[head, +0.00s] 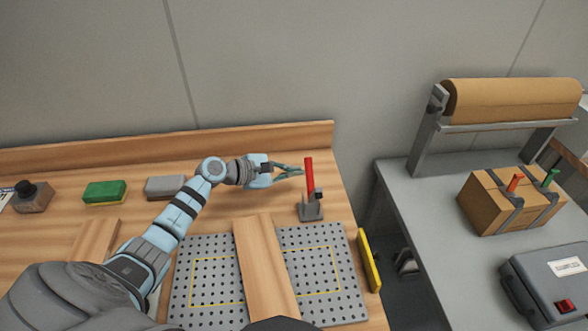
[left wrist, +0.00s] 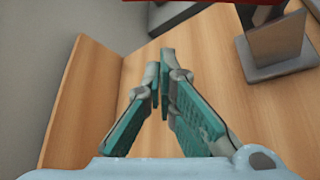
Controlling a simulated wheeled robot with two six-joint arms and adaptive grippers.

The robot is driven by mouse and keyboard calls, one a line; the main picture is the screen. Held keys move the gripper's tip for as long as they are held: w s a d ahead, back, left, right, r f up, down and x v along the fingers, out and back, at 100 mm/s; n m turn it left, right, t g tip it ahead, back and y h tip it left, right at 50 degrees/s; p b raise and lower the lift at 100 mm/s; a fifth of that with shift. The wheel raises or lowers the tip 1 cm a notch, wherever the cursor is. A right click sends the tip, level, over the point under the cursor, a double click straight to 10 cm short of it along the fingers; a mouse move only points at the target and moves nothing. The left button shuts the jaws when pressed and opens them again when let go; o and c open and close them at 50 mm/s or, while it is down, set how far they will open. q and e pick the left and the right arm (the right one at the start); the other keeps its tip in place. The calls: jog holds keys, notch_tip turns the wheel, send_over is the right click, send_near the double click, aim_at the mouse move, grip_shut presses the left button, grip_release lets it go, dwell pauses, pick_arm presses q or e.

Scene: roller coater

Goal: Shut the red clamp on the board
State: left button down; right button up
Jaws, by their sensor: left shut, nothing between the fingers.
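The red clamp (head: 309,178) stands at the right back of the wooden bench, behind the perforated board (head: 317,262). Its red handle points nearly straight up from a grey metal base. My left gripper (head: 301,171) is shut and empty, with its fingertips just left of the red handle in the head view; I cannot tell whether they touch it. In the left wrist view the closed fingers (left wrist: 163,62) point over bare wood. Part of the clamp's grey base (left wrist: 275,45) and a strip of red show at the top right there. My right gripper is not in view.
A wooden plank (head: 265,270) lies across the board. A yellow bar (head: 369,260) lies at the bench's right edge. A green sponge (head: 105,192) and a grey block (head: 165,187) sit at the back left. A gap separates the bench from a grey table (head: 440,225).

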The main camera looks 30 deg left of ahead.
aim_at(312, 177)
pick_arm(q)
jog(key=r, duration=0.1)
jog(key=s+d+r+p, duration=0.1)
jog(key=shift+d+r, duration=0.1)
jog(key=shift+r, duration=0.2)
jog(key=shift+s+d+r+p, duration=0.15)
jog(key=shift+s+r+p, duration=0.05)
jog(key=shift+s+p, duration=0.1)
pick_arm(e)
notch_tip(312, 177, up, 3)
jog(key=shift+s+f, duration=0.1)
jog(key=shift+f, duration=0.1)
pick_arm(q)
jog(key=shift+w, duration=0.1)
